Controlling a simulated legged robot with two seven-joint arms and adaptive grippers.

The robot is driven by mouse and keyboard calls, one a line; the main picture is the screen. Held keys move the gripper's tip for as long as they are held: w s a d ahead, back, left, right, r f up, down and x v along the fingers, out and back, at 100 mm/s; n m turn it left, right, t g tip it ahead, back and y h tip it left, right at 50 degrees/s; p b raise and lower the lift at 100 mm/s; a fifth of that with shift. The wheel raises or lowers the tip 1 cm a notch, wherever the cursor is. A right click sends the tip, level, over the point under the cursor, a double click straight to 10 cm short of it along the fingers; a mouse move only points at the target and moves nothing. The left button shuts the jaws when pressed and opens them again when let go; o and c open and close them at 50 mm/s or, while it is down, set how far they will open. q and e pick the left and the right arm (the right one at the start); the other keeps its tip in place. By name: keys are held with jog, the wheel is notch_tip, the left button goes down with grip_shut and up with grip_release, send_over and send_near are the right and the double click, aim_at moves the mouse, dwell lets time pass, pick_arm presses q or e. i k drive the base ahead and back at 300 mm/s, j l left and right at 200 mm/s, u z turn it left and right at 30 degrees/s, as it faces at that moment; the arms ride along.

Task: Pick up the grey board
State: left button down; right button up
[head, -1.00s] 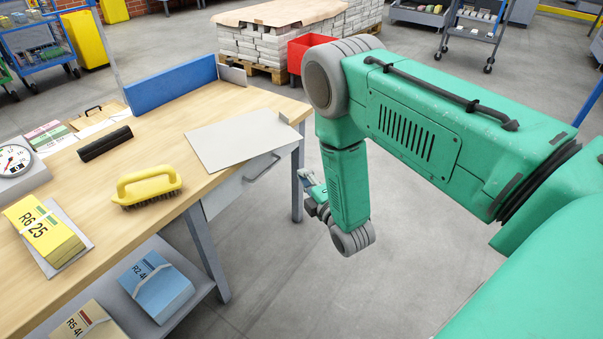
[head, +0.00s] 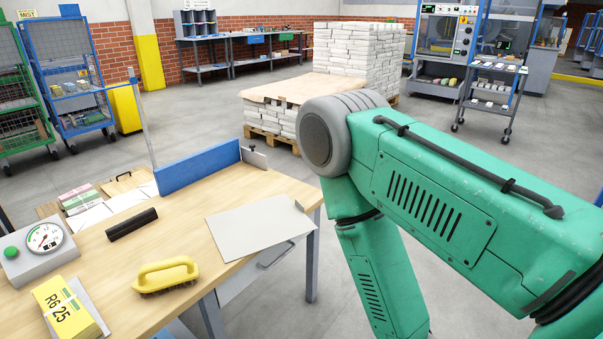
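The grey board (head: 258,228) is a flat, thin sheet. It lies on the right part of the wooden workbench (head: 188,229), and its front right edge reaches the bench's edge. A small grey block stands at the bench edge by its right corner. My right arm comes in from the right, with its elbow beyond the bench's right side and its forearm hanging down past the bottom of the view. My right gripper is out of the picture. My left arm and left gripper do not show.
On the bench are a yellow-handled brush (head: 164,273), a black bar (head: 132,224), a dial gauge (head: 42,240), a yellow bundle (head: 68,308) and a blue upright panel (head: 198,169). A pallet of newspaper stacks (head: 283,120) stands behind. Grey floor is open right of the bench.

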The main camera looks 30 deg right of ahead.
aim_at(241, 232)
jog(key=i+l+u, duration=0.1)
jog(key=l, duration=0.35)
jog(key=i+l+u, duration=0.1)
jog(key=i+l, duration=0.15)
jog(key=l, duration=0.2)
jog(key=i+l+u, duration=0.1)
jog(key=l, duration=0.35)
jog(key=i+l+u, duration=0.1)
jog(key=l, duration=0.4)
jog(key=i+l+u, duration=0.1)
jog(key=l, duration=0.35)
jog(key=i+l+u, duration=0.1)
jog(key=l, duration=0.4)
